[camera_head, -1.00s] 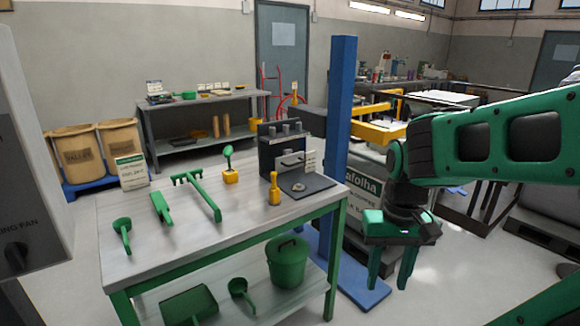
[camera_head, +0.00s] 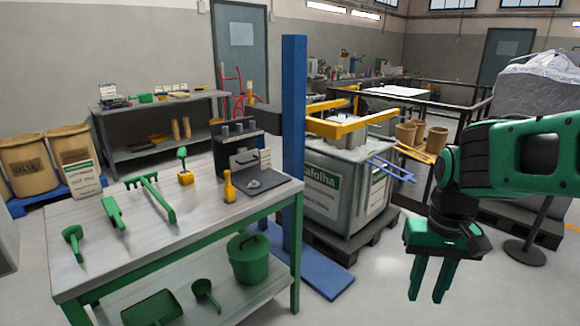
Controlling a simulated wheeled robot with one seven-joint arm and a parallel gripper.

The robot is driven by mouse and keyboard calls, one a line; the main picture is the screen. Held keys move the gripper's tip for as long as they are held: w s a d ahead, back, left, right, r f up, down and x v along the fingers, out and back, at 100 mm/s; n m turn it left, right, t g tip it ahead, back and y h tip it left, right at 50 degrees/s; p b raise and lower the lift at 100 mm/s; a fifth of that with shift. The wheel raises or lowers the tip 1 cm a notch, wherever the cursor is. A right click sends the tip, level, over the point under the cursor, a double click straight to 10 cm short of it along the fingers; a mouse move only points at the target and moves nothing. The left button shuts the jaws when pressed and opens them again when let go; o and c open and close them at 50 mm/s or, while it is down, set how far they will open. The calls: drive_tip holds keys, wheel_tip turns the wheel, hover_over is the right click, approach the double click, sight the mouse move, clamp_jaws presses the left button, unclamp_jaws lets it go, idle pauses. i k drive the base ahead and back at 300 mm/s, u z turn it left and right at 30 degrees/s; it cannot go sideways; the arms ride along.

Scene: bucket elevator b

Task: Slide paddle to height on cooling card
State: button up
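My gripper (camera_head: 429,283) hangs at the right of the head view, fingers pointing down and apart, with nothing between them. A green paddle-like tool (camera_head: 113,212) lies on the workbench (camera_head: 105,265), between a green scoop and a green rake. I cannot tell whether it is the task's paddle. A small white card (camera_head: 265,159) with print stands at the dark apparatus (camera_head: 236,147) on the bench's back right corner. Its text is too small to read, so I cannot tell whether it is the cooling card. My gripper is well right of the bench and touches nothing.
A blue column (camera_head: 293,130) with a yellow fork (camera_head: 350,122) stands between the bench and my arm. A black stand (camera_head: 525,250) is at the right. Floor between the blue base and my gripper is clear.

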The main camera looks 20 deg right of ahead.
sight(244, 158)
drive_tip(key=z, duration=0.65)
drive_tip(key=k, duration=0.8)
drive_tip(key=z, duration=0.25)
drive_tip(key=i, duration=1.3)
drive_tip(key=u, duration=0.95)
drive_tip(key=i, duration=0.55)
drive_tip(key=u, duration=0.1)
